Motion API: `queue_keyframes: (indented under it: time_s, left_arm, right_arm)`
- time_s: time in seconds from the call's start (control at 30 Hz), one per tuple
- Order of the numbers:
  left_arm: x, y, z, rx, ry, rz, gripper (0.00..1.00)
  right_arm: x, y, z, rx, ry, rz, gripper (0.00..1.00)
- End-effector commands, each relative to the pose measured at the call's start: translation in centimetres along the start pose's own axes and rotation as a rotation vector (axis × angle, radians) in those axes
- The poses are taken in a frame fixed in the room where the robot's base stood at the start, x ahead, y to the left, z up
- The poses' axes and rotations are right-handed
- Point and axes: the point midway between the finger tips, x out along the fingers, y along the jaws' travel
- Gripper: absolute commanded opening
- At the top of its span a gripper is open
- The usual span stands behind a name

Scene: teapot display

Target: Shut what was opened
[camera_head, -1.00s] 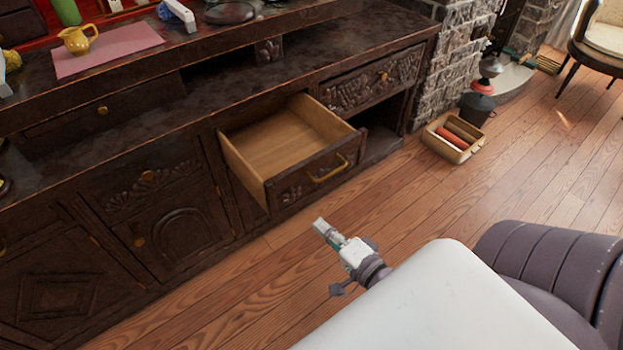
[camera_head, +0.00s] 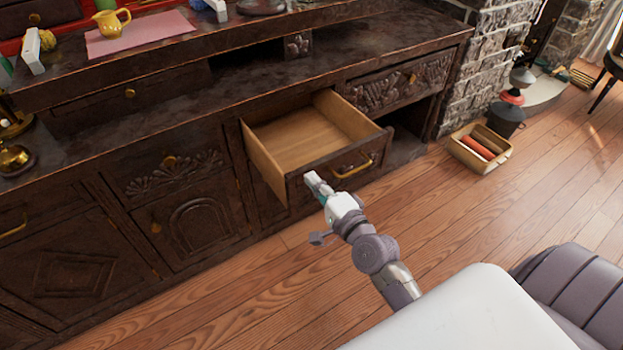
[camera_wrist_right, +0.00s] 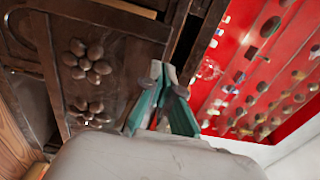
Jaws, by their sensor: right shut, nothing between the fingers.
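An open drawer (camera_head: 300,142) sticks out of the dark carved sideboard (camera_head: 150,120). Its inside is light wood and looks empty. Its dark front (camera_head: 372,160) carries a brass handle (camera_head: 353,166). My right gripper (camera_head: 312,180) is shut and empty, in front of the left part of the drawer front. In the right wrist view its fingertips (camera_wrist_right: 163,75) are together, close to a dark carved panel (camera_wrist_right: 88,70). I cannot tell whether they touch it. My left gripper is not in view.
Closed cupboard doors (camera_head: 190,215) are left of the drawer. A carved closed drawer (camera_head: 400,85) is to its right above an open recess (camera_head: 405,145). A box with red rolls (camera_head: 480,148) stands on the floor. The sideboard top holds a yellow jug (camera_head: 110,20). The wooden floor in front is clear.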

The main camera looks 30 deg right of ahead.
Motion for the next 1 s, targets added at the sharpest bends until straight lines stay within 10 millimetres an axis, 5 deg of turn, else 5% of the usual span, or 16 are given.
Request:
queue_keyframes:
  time_s: [0.67, 0.87, 1.0]
  left_arm:
    - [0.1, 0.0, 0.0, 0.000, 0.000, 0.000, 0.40]
    - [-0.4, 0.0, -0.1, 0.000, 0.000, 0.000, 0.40]
    - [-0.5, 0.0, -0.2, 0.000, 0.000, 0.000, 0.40]
  right_arm:
    - [1.9, -0.1, 0.0, 0.000, 0.000, 0.000, 0.00]
    - [5.1, -0.3, 0.0, 0.000, 0.000, -0.003, 0.00]
    - [9.2, -0.3, 0.0, 0.001, 0.000, -0.004, 0.00]
